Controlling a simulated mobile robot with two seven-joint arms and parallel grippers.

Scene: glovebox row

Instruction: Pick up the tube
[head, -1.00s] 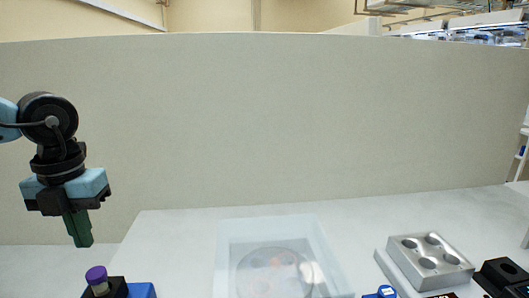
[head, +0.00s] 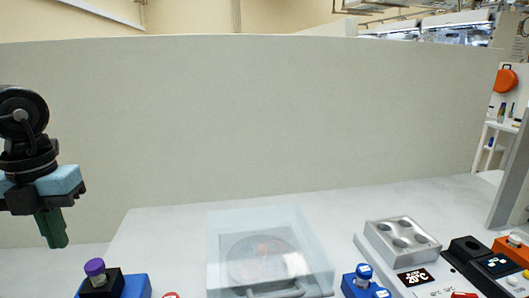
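A tube with a purple cap (head: 94,267) stands upright in a black block with a blue part at the lower left; its lower part is hidden in the block. My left gripper (head: 57,246) hangs at the left edge, its green fingers pointing down. The fingers lie together with no gap showing and nothing visible between them. They are above and a little left of the purple cap, apart from it. My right gripper is out of view.
A clear-lidded box (head: 215,262) with a round rotor inside stands mid-bench. To its right are a small blue device (head: 363,285), a metal block with wells (head: 413,254), a 20°C display (head: 416,277), and black and orange devices. A pale panel (head: 260,120) closes the back.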

